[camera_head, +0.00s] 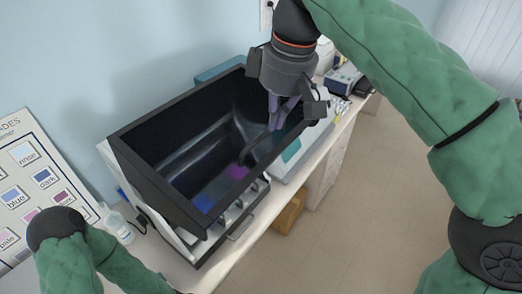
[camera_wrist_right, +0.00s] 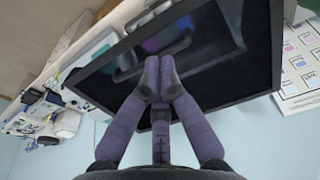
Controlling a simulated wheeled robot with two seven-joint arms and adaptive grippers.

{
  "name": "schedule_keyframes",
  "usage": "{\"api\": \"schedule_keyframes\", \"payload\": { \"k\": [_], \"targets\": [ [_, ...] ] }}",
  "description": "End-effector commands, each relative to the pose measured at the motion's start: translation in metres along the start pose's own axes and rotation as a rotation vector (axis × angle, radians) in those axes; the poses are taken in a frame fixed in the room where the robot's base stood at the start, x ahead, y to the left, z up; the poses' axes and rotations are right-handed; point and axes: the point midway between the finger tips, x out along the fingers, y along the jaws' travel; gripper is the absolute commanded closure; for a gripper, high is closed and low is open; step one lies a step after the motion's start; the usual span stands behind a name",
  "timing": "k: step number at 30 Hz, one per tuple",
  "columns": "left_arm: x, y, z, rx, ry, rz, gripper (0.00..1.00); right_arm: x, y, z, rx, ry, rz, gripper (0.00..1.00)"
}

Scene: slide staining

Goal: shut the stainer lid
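The stainer (camera_head: 230,222) stands on the bench with its lid (camera_head: 155,150) raised. The lid is a dark see-through panel in a thick black frame, and blue and magenta patches show through it. My right gripper (camera_head: 281,116) is over the lid's right part, its fingers in front of the dark panel. In the right wrist view the fingertips (camera_wrist_right: 160,62) are together with nothing seen between them, in front of the lid (camera_wrist_right: 235,95). I cannot tell whether they touch it. Only green sleeve and a dark joint of my left arm show; its gripper is out of view.
A poster with coloured squares (camera_head: 35,185) is on the left by the wall. A small bottle (camera_head: 118,226) stands left of the stainer. Other bench devices (camera_head: 343,78) stand at the far right end. A cardboard box (camera_head: 290,212) is below the bench; the floor at right is clear.

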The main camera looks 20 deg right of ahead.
Motion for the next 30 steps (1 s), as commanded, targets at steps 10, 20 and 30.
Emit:
{"api": "schedule_keyframes", "payload": {
  "k": [10, 20, 30],
  "targets": [
    [0.007, -0.003, 0.000, 0.000, 0.000, 0.000, 0.60, 0.021, -0.006, 0.003, 0.011, 0.000, -0.005, 1.00],
    [0.015, -0.005, -0.001, 0.000, 0.000, 0.000, 0.60, 0.083, -0.006, 0.002, 0.010, 0.000, -0.005, 1.00],
    [0.018, -0.006, -0.001, 0.000, 0.000, 0.000, 0.60, 0.126, -0.006, 0.001, 0.010, 0.003, -0.004, 1.00]
  ]
}}
